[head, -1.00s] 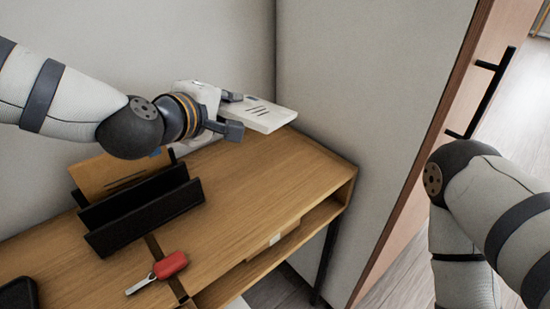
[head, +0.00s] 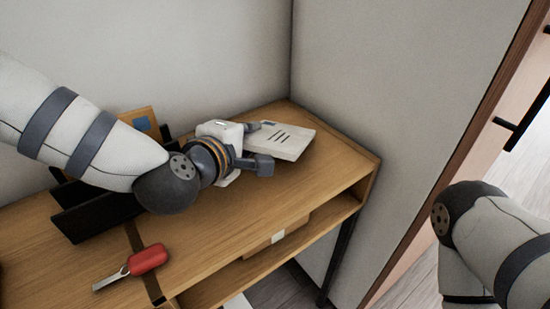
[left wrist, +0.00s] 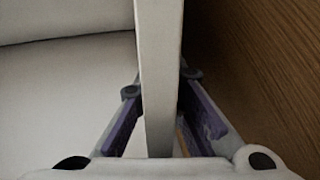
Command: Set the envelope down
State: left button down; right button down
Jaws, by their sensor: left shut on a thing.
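The white envelope (head: 284,142) with dark printed lines is at the right part of the wooden desk (head: 330,180), low over or on its top; I cannot tell if it touches. My left gripper (head: 260,147) is shut on the envelope's near left end. In the left wrist view the envelope (left wrist: 157,70) shows edge-on as a pale strip between the fingers (left wrist: 160,115), with the wood surface to the right. My right gripper is out of view; only my right arm shows at the right.
A black letter holder (head: 95,212) with a brown envelope (head: 140,120) stands at the desk's left. A red key fob (head: 148,259) with a key lies at the front. A wall borders the desk's right end. An open shelf below holds a box (head: 270,243).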

pick_arm(q)
jog(key=shift+f, duration=0.1)
jog(key=c, duration=1.8)
grip_release()
jog(key=shift+c, duration=0.2)
